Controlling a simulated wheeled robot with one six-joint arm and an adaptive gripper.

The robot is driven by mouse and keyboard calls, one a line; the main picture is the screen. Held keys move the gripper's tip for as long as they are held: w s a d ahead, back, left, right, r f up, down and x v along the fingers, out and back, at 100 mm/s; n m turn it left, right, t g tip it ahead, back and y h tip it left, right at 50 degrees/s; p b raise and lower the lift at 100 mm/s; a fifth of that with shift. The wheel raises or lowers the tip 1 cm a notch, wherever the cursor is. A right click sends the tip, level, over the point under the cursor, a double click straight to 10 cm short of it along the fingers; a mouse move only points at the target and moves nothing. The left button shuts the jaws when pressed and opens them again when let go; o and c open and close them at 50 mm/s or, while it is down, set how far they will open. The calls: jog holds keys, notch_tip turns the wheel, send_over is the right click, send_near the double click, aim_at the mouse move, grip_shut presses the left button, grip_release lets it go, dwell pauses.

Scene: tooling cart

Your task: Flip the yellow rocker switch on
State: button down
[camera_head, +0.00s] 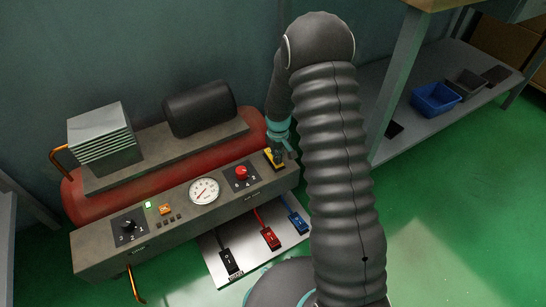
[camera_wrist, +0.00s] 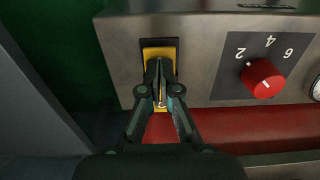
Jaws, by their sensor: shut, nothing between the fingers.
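The yellow rocker switch (camera_wrist: 157,54) sits in a black frame on the grey panel in the wrist view. In the head view the yellow switch (camera_head: 268,157) is at the right end of the panel, partly covered by my arm. My gripper (camera_wrist: 158,65) is shut and empty, its fingertips in front of the yellow rocker's middle. The fingers hide the centre and lower part of the rocker. I cannot tell whether the tips touch it or which way it is tipped. In the head view my gripper (camera_head: 277,158) is at the switch.
A red knob (camera_wrist: 263,79) with numbers is beside the switch. The panel (camera_head: 110,246) also holds a gauge (camera_head: 204,191) and a black knob (camera_head: 128,227). Black (camera_head: 229,262), red (camera_head: 270,238) and blue (camera_head: 297,222) switches lie on a lower plate. A shelf with a blue bin (camera_head: 435,99) stands right.

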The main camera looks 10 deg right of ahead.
jog(key=shift+r, duration=0.1)
jog(key=shift+r+p, duration=2.05)
jog(key=shift+r, duration=1.35)
jog(key=shift+s, duration=0.15)
jog(key=s+r+m+t, duration=0.3)
jog(key=s+r+t, duration=0.2)
jog(key=s+r, duration=2.5)
jog(key=shift+r+m+t, duration=0.3)
jog(key=shift+r, duration=0.5)
